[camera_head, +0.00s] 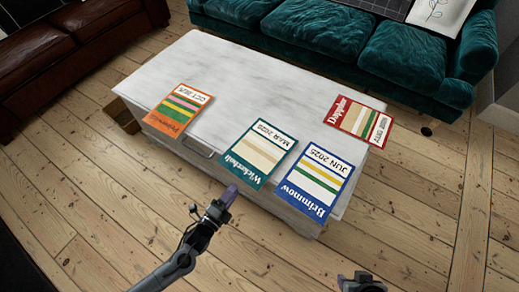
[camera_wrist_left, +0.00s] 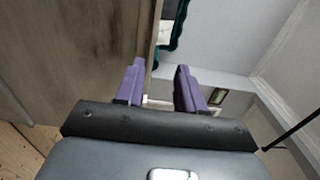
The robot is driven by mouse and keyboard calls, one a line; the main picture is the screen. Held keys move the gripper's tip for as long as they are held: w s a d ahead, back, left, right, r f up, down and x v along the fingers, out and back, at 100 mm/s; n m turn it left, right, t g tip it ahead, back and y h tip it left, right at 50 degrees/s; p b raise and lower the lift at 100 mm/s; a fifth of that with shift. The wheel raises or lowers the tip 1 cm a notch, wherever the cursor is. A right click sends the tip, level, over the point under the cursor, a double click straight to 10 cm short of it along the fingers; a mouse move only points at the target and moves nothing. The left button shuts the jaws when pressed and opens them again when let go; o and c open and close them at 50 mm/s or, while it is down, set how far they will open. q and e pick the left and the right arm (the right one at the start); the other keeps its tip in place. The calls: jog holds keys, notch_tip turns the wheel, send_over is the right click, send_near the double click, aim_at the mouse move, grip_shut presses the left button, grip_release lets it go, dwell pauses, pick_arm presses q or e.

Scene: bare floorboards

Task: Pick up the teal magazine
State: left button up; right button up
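The teal magazine (camera_head: 258,152), with a cream-striped cover, lies flat on the white marble-topped table. Its lower corner is at the table's front edge. My left gripper (camera_head: 228,196) is in front of the table, just below and left of the magazine in the head view, and apart from it. In the left wrist view its two purple fingers (camera_wrist_left: 159,88) stand apart with nothing held between them. A dark part, likely of my right arm, shows at the bottom edge of the head view; no right fingers are visible.
The table (camera_head: 225,75) also bears an orange magazine (camera_head: 179,109), a blue magazine (camera_head: 317,184) beside the teal one, and a red magazine (camera_head: 357,121). A teal sofa (camera_head: 350,40) stands behind, a brown leather sofa (camera_head: 75,50) at left. The floorboards in front are clear.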

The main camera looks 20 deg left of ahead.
aim_at(244, 176)
pick_arm(q)
jog(key=b+x, duration=0.2)
jog(key=x, duration=0.1)
jog(key=f+b+x, duration=0.1)
jog(key=b+x, duration=0.1)
jog(key=x, duration=0.2)
jog(key=shift+a+f, duration=0.1)
jog(key=shift+f, duration=0.15)
jog(key=shift+w+r+b, duration=0.1)
jog(key=shift+w+b, duration=0.25)
jog(key=shift+w, duration=0.15)
pick_arm(e)
jog(key=f, duration=0.3)
jog(key=d+f, duration=0.1)
jog(key=f, duration=0.1)
jog(key=shift+s+f, duration=0.2)
jog(key=shift+s, duration=0.15)
pick_arm(q)
jog(key=shift+c, duration=0.3)
pick_arm(e)
jog(key=shift+a, duration=0.1)
pick_arm(q)
grip_shut()
jog(key=shift+r, duration=0.1)
